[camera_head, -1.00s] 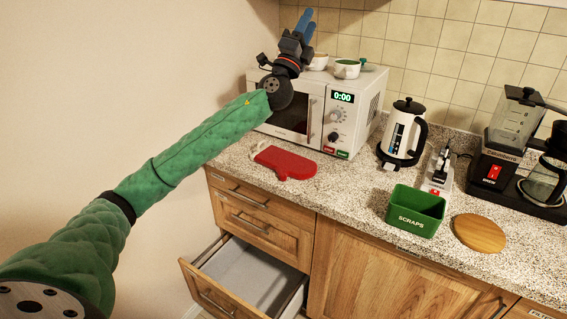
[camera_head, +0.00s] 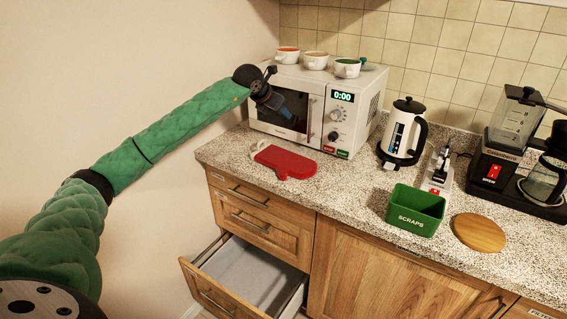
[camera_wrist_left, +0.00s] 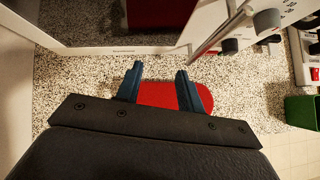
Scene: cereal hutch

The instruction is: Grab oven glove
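The red oven glove (camera_head: 288,163) lies flat on the speckled counter in front of the microwave. Its light cuff end points left. My left gripper (camera_head: 284,117) is in front of the microwave door, above and behind the glove, with nothing in it. In the left wrist view its two blue fingers (camera_wrist_left: 157,82) are apart. The glove (camera_wrist_left: 172,96) shows there below and between the fingers, partly hidden by the gripper body. A gap of counter shows between the fingertips and the microwave. My right gripper is not in view.
The white microwave (camera_head: 352,122) stands behind the glove, with bowls (camera_head: 347,69) on top. A kettle (camera_head: 402,135), a green scraps bin (camera_head: 415,211) and a round wooden board (camera_head: 479,233) are to the right. A lower drawer (camera_head: 245,277) is pulled open below the counter.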

